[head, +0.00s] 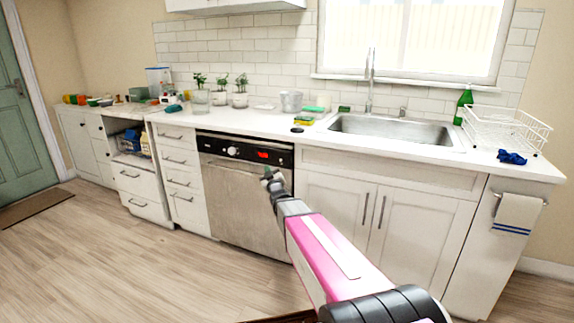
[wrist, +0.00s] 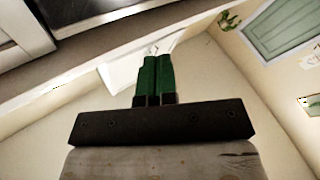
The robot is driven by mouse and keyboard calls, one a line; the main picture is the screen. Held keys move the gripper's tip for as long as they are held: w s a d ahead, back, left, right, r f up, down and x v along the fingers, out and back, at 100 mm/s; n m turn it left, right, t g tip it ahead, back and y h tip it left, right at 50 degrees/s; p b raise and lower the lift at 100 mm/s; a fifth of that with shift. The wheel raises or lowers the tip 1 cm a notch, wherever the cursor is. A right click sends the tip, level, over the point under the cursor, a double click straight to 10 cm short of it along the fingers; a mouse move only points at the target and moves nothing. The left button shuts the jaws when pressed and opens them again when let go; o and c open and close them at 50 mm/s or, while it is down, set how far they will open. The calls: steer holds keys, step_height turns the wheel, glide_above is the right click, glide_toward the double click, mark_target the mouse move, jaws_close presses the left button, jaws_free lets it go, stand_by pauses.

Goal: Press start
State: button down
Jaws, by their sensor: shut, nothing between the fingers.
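A dishwasher (head: 240,200) with a steel front and a black control panel (head: 218,146) stands under the counter in the head view. The panel carries a round knob (head: 233,151) and a lit red display (head: 263,155). A start button cannot be made out at this size. My gripper (head: 268,174) is in front of the dishwasher's upper right part, just below the display. Whether it touches the front cannot be told. In the wrist view its two green fingers (wrist: 153,75) are together with nothing between them.
The white counter (head: 420,148) above holds a sink (head: 390,128), a wire dish rack (head: 503,125) and several potted plants (head: 220,90). Drawers (head: 178,170) flank the dishwasher on the left, cabinet doors (head: 345,205) on the right.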

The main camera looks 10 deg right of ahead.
mark_target(281, 160)
steer(key=shift+d, duration=0.1)
stand_by(0.3)
steer(key=shift+w+d, duration=0.85)
steer(key=shift+w, duration=0.3)
steer(key=shift+w+d, duration=0.8)
steer(key=shift+w, duration=0.4)
steer(key=shift+w+d, duration=0.85)
steer(key=shift+w, duration=0.3)
steer(key=shift+w+d, duration=0.3)
steer(key=shift+w, duration=0.05)
